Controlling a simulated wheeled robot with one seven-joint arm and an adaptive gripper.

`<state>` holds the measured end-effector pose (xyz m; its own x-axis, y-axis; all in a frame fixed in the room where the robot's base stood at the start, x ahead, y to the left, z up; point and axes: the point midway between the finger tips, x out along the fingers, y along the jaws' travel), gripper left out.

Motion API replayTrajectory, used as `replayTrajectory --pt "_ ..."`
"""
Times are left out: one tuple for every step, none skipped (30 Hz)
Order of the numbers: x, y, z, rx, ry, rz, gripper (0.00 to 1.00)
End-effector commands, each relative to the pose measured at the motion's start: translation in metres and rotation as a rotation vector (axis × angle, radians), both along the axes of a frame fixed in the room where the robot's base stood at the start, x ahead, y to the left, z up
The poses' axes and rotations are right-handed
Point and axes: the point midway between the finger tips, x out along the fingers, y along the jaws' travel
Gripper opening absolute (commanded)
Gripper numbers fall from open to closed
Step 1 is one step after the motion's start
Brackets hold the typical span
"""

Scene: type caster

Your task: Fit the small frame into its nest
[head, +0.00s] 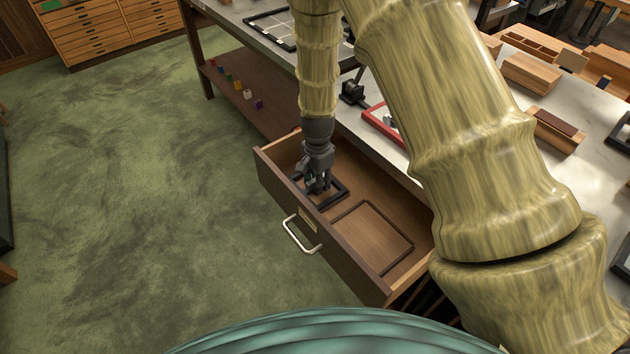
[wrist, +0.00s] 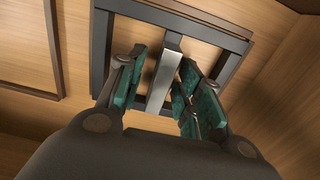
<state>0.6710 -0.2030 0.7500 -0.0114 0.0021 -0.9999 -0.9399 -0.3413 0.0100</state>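The small frame (wrist: 101,50) is dark grey with a pale metal bar (wrist: 164,75) across its middle. It lies in or just above the left part of the open drawer (head: 283,198); it also shows in the head view (head: 339,197). A thin brown outline (wrist: 215,14), which looks like the edge of a nest, shows beyond the frame's far side. I cannot tell whether the frame is seated. My gripper (wrist: 160,88) points down over the frame, also in the head view (head: 319,186). Its green-padded fingers stand on both sides of the bar, with a gap visible on the left.
A larger empty outlined nest (head: 372,237) fills the drawer's right part. The worktop (head: 480,95) above holds a red frame (head: 383,122) and wooden boxes (head: 532,72). The green floor at left is clear.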

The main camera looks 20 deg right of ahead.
Motion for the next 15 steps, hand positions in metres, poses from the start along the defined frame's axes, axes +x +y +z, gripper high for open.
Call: replayTrajectory --pt "0.000 0.000 0.000 0.000 0.000 0.000 0.36" --pt "0.000 0.000 0.000 0.000 0.000 0.000 0.36" --pt "0.000 0.000 0.000 0.000 0.000 0.000 0.36" --pt "0.000 0.000 0.000 0.000 0.000 0.000 0.36" --pt "0.000 0.000 0.001 0.000 0.000 0.000 0.36" --pt "0.000 0.000 0.002 0.000 -0.001 0.000 0.36" --pt "0.001 0.000 0.003 -0.001 -0.001 0.000 0.36" --pt "0.001 0.000 0.005 -0.001 -0.001 0.000 0.36" --pt "0.001 0.000 0.008 0.000 -0.002 0.000 0.36" --pt "0.001 0.000 0.010 0.000 -0.002 0.000 0.36" --pt "0.001 0.000 0.013 -0.001 -0.001 0.000 0.36" --pt "0.001 0.000 0.018 -0.001 -0.001 0.000 0.36" --pt "0.001 0.000 0.022 0.000 -0.002 0.000 0.36" --pt "0.001 0.000 0.026 0.000 -0.003 0.000 0.36" --pt "0.002 0.000 0.031 0.000 -0.003 0.000 0.36"
